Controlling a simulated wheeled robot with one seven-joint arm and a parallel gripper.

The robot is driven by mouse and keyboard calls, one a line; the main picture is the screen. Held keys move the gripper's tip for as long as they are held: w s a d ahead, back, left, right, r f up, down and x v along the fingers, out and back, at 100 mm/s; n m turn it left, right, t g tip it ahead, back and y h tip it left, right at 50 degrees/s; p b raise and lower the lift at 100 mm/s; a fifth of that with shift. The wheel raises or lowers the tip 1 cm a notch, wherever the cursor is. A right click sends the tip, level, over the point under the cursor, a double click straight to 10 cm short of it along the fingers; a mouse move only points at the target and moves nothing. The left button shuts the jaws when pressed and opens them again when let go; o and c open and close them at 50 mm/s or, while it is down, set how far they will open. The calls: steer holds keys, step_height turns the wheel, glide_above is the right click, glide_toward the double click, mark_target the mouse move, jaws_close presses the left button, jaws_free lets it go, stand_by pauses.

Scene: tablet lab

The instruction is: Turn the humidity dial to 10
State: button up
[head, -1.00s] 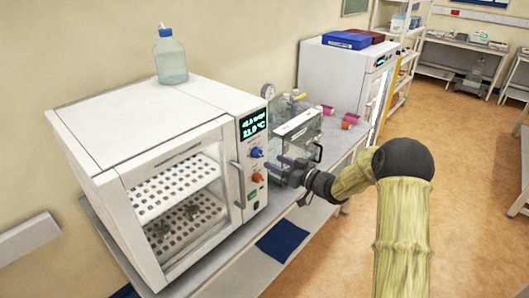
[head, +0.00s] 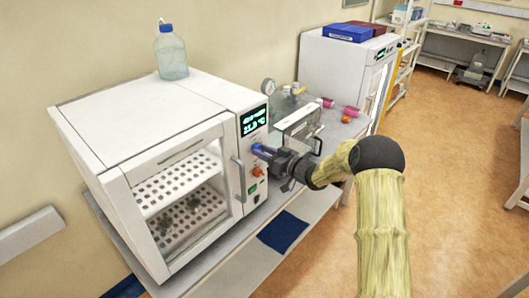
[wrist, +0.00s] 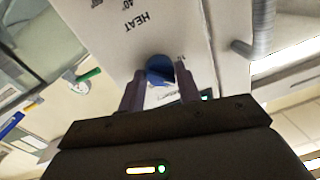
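The white climate chamber (head: 150,120) stands at the left of the bench, with a control panel on its right front edge. Its lit display (head: 254,120) shows two lines; the lower seems to read about 21 °C, the upper is too small to read. The blue dial (wrist: 160,70) shows in the wrist view between the two fingertips; in the head view the fingers mostly cover it. My gripper (head: 262,152) is at the panel. It also shows in the wrist view (wrist: 159,78), open, with a finger on either side of the dial and small gaps showing.
An orange dial (head: 259,171) sits just below my gripper. The chamber door's handle (head: 239,178) stands out left of the panel. A clear box with a gauge (head: 267,87) stands to the right. A bottle (head: 171,55) is on top of the chamber.

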steer(key=shift+f+n+b, duration=0.15)
steer(key=shift+n+b, duration=0.15)
steer(key=shift+b, duration=0.6)
steer(key=n+b, duration=0.4)
steer(key=b, duration=0.2)
steer(key=n+b, duration=0.4)
steer(key=b, duration=0.2)
steer(key=shift+r+h, duration=0.2)
steer(key=shift+h, duration=0.1)
steer(key=shift+r+b, duration=0.1)
steer(key=shift+b, duration=0.2)
steer(key=o, duration=1)
steer(key=shift+c, duration=0.2)
